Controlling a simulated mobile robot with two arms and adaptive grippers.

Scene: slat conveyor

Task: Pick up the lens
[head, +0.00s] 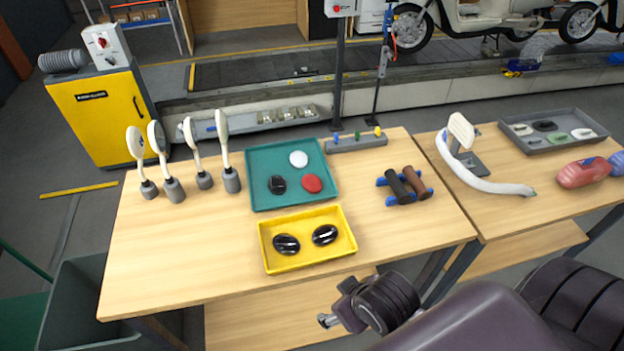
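A teal tray (261,199) on the wooden table holds a white oval piece (298,159), a black one (277,184) and a red one (312,183), each lens-like. A yellow tray (309,263) in front of it holds two glossy black ovals, a left one (286,244) and a right one (325,235). The frame does not show which of these is the lens meant. My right gripper (328,319) is beyond the table's front edge, below and right of the yellow tray, apart from all pieces. Its finger opening is unclear. My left gripper is out of view.
Several white-headed stands with grey bases (231,180) rise at the table's left. Dark and brown cylinders lie on a blue cradle (405,200) at right. A grey strip with colored pegs (357,142) lies behind. A second table (468,205) adjoins at right. The front-left tabletop is bare.

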